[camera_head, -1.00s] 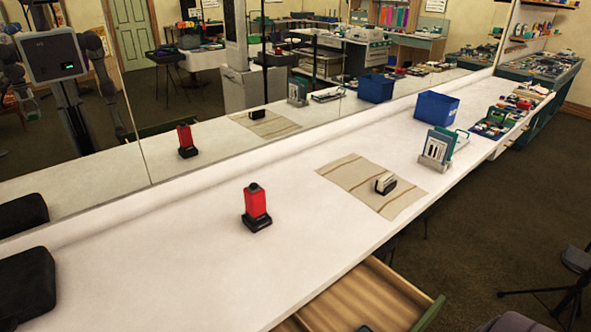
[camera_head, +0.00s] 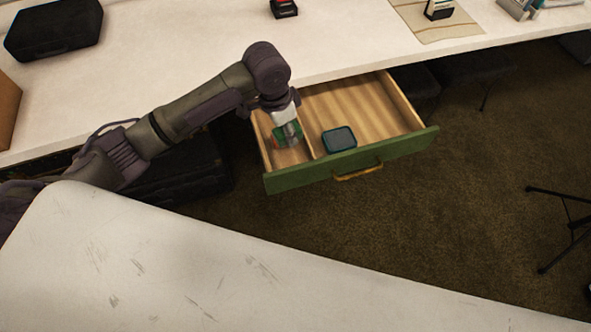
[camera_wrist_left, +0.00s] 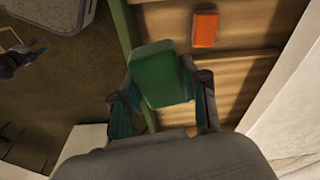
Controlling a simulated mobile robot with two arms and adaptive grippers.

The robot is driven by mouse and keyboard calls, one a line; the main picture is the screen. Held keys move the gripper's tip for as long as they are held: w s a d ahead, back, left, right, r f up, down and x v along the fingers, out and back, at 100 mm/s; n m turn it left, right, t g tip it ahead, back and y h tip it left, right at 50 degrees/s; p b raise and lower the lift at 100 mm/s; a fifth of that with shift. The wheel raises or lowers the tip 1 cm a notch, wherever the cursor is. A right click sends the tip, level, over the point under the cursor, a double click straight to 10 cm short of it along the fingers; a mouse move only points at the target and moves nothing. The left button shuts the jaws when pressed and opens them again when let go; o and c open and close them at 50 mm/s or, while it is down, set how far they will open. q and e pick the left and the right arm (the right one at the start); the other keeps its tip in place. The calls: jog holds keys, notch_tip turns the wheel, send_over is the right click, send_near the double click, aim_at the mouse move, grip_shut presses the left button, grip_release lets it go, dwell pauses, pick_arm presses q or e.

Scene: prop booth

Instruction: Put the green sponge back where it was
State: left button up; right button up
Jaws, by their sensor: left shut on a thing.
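My left gripper (camera_head: 289,132) is over the left compartment of the open drawer (camera_head: 350,163), which has a green front and wooden inside. In the left wrist view, its fingers (camera_wrist_left: 157,90) are shut on a green sponge (camera_wrist_left: 162,72). The sponge is near the inner side of the green drawer front (camera_wrist_left: 125,28). An orange block (camera_wrist_left: 205,28) lies on the wood beyond the sponge. In the head view the sponge is mostly hidden by the gripper, and I cannot tell if it touches the drawer floor. My right gripper is not in view.
A dark teal-edged box (camera_head: 339,139) sits in the drawer's right compartment, past a thin divider. The white counter (camera_head: 170,60) runs above the drawer. A black case (camera_head: 55,27) lies on it at left. A tripod (camera_head: 570,225) stands on the carpet at right.

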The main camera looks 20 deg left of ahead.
pick_arm(q)
notch_tip(320, 180, down, 5)
jog(key=w+m+b, duration=0.1)
jog(key=m, duration=0.1)
send_over(292, 164)
jog(key=f, duration=0.6)
jog(key=shift+s+a, duration=0.2)
jog(key=shift+a, duration=0.05)
notch_tip(292, 164, down, 4)
jog(key=shift+r, duration=0.15)
jog(key=shift+f, duration=0.3)
jog(key=shift+f+b, duration=0.1)
jog(key=shift+b, duration=0.2)
jog(key=o, duration=0.7)
jog(key=shift+o, duration=0.2)
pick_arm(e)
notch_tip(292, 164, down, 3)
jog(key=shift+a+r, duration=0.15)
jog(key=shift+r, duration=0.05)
